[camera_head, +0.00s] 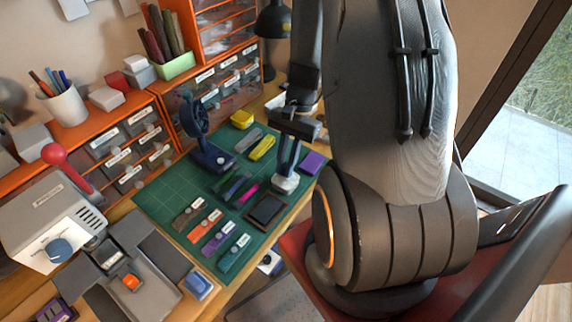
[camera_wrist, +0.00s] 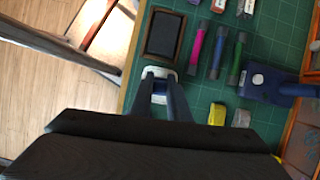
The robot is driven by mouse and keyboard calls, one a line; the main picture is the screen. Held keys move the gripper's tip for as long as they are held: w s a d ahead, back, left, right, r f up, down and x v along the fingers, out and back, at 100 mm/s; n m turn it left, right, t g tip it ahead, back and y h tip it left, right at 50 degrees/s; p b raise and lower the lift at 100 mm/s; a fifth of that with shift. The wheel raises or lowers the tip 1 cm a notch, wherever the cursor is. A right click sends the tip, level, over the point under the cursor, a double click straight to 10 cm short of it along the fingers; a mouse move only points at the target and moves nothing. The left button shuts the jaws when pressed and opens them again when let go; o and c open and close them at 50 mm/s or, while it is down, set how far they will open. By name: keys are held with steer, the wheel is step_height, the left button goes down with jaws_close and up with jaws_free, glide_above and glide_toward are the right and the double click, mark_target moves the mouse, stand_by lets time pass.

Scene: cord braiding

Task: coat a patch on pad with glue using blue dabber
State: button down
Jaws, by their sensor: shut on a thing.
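My gripper (camera_head: 285,176) points down over the right side of the green mat. It is shut on a small white piece (camera_head: 284,185), which also shows between the fingertips in the wrist view (camera_wrist: 158,71). The fingers hide most of it, and I cannot tell for sure that it is the blue dabber. The pad (camera_head: 266,209) is a dark rectangle in a brown frame lying on the mat. In the wrist view the pad (camera_wrist: 165,35) is just beyond my fingertips (camera_wrist: 160,78), with its top face uncovered. I cannot make out any glue on it.
The green cutting mat (camera_head: 165,196) holds a pink stick (camera_head: 246,194), several labelled coloured strips and a yellow piece (camera_head: 262,148). A dark blue tool (camera_head: 208,155) stands behind. A purple block (camera_head: 313,162) lies right of my gripper. A grey box machine (camera_head: 50,222) is at left.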

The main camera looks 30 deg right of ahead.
mark_target(286, 164)
steer(key=shift+r+p, duration=2.35)
steer(key=shift+r, duration=0.5)
